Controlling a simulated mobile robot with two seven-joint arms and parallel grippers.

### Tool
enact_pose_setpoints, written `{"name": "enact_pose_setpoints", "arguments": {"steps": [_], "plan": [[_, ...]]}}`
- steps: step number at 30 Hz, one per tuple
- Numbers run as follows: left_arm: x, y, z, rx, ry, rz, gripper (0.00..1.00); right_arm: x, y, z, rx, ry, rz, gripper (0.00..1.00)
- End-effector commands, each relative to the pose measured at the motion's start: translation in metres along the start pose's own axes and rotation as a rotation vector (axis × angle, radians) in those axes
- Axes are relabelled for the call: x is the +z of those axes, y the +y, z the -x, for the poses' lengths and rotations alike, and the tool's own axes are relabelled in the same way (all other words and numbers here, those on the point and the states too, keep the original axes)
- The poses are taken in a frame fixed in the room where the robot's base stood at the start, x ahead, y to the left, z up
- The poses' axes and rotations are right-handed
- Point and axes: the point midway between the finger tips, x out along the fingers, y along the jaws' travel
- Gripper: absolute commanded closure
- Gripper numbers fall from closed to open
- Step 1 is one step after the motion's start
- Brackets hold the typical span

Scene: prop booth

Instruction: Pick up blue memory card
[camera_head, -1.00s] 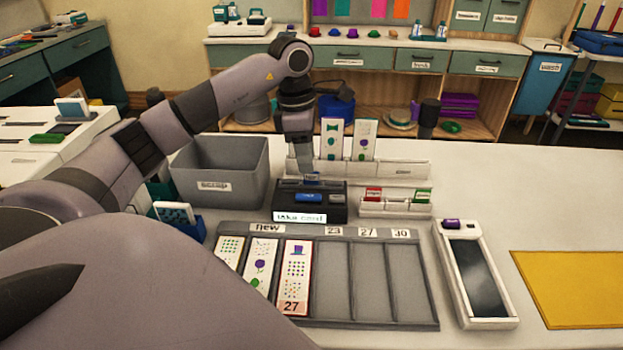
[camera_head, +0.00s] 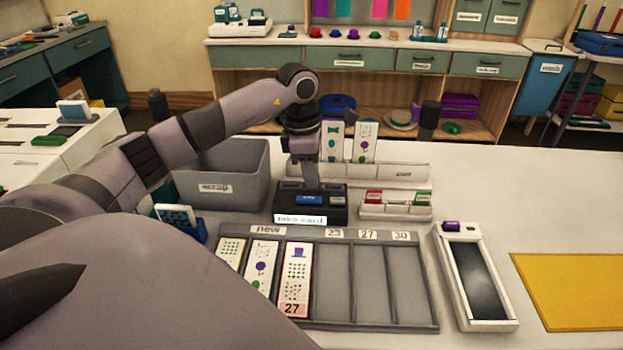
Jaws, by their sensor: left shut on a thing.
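The blue memory card (camera_head: 308,200) shows low at the front of the black card holder (camera_head: 284,206), which has a "take card" label (camera_head: 300,219) on its front. My left gripper (camera_head: 311,190) points down over the holder, its fingertips at the card's top edge. It is shut on the blue card, which still sits at the holder; the fingertips are small and partly merge with the dark holder. My right gripper is not in view.
A grey bin (camera_head: 250,165) stands behind left of the holder. A small rack with red and green cards (camera_head: 395,210) is close on its right. A slotted tray (camera_head: 372,318) lies in front.

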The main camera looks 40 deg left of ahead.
Motion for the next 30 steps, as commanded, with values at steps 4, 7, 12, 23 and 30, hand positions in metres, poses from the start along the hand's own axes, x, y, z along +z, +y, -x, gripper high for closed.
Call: {"name": "enact_pose_setpoints", "arguments": {"steps": [4,7,12,23,30], "plan": [[0.001,0.001,0.004,0.002,-0.001,0.0,1.0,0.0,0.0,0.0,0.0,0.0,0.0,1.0],[0.002,0.001,0.012,0.002,-0.002,0.0,1.0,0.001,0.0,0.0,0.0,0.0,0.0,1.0],[0.005,0.001,0.038,0.005,-0.004,0.0,1.0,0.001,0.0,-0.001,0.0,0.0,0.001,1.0],[0.016,0.001,0.125,0.004,-0.005,0.0,1.0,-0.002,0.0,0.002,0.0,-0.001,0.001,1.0],[0.02,0.001,0.17,0.003,-0.001,0.001,1.0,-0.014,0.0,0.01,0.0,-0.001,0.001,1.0]]}}
